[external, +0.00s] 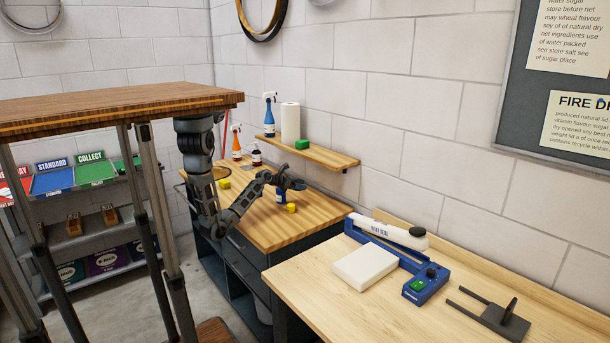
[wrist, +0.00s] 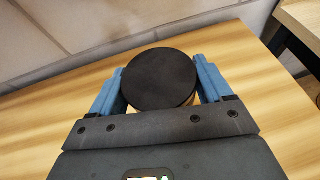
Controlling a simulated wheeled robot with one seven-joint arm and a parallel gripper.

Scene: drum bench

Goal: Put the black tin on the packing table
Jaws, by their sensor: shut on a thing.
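The black tin (wrist: 160,78) shows in the wrist view as a round, flat black top between the two blue fingers of my gripper (external: 281,196). The fingers are shut on its sides. In the external view my gripper points down over the wooden drum bench (external: 247,217), and I cannot make out the tin there. Whether the tin touches the bench or hangs just above it, I cannot tell. The packing table (external: 310,284), of pale wood, stands to the right in the external view. A wooden edge also shows at the upper right of the wrist view (wrist: 307,14).
A heat sealer (external: 392,240), a white pad (external: 365,265) and a dark forked stand (external: 490,318) occupy the packing table; its front left is clear. A wall shelf (external: 330,157) hangs above.

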